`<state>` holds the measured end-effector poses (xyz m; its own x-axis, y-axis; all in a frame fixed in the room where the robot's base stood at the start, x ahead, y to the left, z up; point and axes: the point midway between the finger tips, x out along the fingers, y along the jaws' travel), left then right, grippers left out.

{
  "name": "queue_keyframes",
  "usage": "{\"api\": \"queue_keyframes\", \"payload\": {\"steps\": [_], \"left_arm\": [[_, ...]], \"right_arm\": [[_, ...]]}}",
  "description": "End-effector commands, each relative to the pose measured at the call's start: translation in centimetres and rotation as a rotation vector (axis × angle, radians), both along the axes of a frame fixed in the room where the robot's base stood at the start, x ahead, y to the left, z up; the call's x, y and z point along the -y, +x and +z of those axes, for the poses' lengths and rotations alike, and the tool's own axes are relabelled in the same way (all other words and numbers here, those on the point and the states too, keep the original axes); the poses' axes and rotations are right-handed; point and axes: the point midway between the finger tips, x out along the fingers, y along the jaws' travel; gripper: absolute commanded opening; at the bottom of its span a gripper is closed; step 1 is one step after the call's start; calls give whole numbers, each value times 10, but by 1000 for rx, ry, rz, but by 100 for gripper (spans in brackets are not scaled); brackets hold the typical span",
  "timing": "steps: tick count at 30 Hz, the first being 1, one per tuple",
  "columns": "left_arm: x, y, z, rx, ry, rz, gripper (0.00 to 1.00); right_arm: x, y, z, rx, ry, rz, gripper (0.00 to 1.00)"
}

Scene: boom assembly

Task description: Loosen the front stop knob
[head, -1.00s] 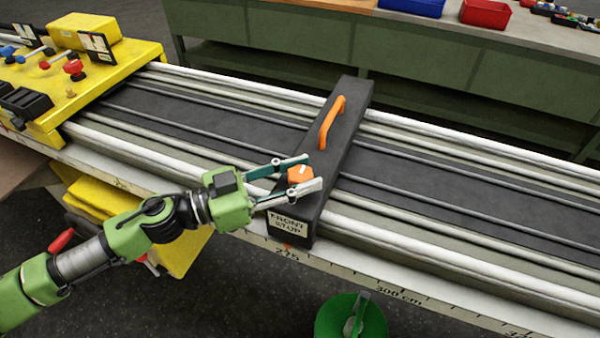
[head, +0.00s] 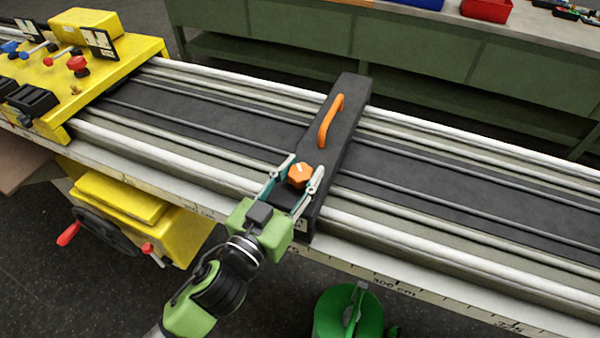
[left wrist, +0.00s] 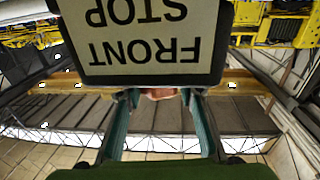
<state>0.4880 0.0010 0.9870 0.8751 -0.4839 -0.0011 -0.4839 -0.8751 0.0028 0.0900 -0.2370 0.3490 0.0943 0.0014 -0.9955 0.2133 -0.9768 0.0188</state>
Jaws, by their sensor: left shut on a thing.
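The front stop (head: 340,128) is a dark block lying across the rails, with an orange handle (head: 330,120) on top. The front stop knob (head: 299,174) is orange with a small white mark and sits at the block's near end. My left gripper (head: 305,165) is shut on the knob, one finger on each side, its arm coming up from below. In the left wrist view the FRONT STOP label (left wrist: 150,40) fills the top, upside down, and only a sliver of the knob (left wrist: 160,93) shows between the fingers. My right gripper is not in view.
A yellow machine head (head: 100,70) with several knobs stands at the left end of the rails. A red-handled handwheel (head: 105,230) is below it. A green round object (head: 350,312) stands near the bottom edge. A green bench (head: 400,45) runs behind.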

Motion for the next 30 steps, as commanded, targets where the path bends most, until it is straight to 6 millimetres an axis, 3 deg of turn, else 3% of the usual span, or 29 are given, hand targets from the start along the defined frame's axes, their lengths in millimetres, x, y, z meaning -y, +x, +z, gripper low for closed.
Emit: {"api": "queue_keyframes", "payload": {"steps": [12, 30], "left_arm": [[0, 1, -3, 0, -2, 215, 13], [-1, 1, 1, 6, 4, 280, 13]], "right_arm": [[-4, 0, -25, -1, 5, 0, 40], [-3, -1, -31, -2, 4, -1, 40]]}}
